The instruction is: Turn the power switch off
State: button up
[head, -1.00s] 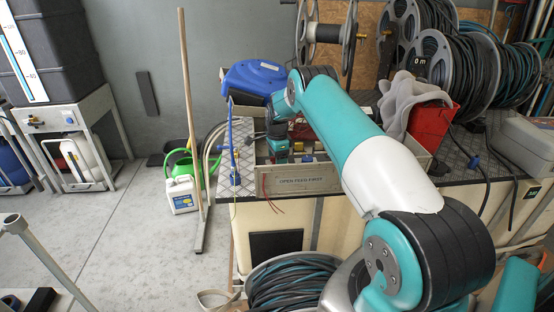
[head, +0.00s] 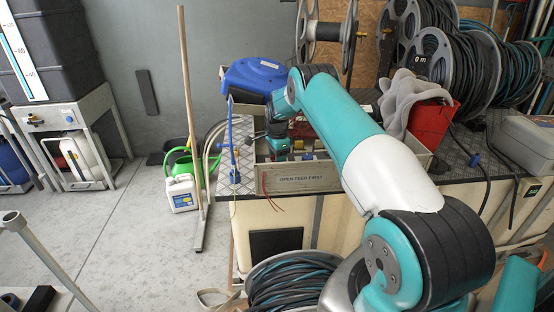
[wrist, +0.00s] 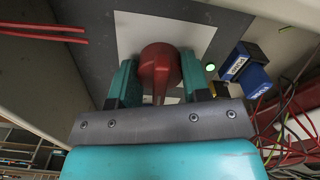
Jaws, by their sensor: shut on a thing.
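In the wrist view, a red rotary knob (wrist: 159,68), which looks like the power switch, sits on a pale plate (wrist: 197,36) on a grey panel. My gripper (wrist: 158,82) has one teal finger on each side of the knob and is shut on it. The knob's narrow end points down the picture toward my gripper body. A small green light (wrist: 210,67) glows to the right of the knob. In the head view my wrist (head: 278,143) reaches down into an open box, and the knob is hidden there.
Two blue labelled blocks (wrist: 254,78) and loose red, green and dark wires (wrist: 292,117) lie right of my gripper. The box front carries a sign reading "OPEN FEED FIRST" (head: 305,179). A blue reel (head: 255,80) and a red container (head: 432,123) stand close by.

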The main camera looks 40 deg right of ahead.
jog(key=n+b, duration=0.2)
jog(key=n, duration=0.2)
jog(key=shift+w, duration=0.1)
jog(key=n+b, duration=0.1)
jog(key=n, duration=0.3)
jog(key=shift+r+n, duration=0.1)
jog(key=shift+n, duration=0.2)
jog(key=n, duration=0.4)
jog(key=shift+w+n+b, duration=0.1)
jog(key=shift+n+b, duration=0.2)
jog(key=shift+b, duration=0.1)
jog(key=shift+r+n, duration=0.15)
jog(key=shift+n, duration=1.65)
jog(key=o, duration=0.8)
jog(key=shift+o, duration=0.7)
notch_tip(320, 180, up, 17)
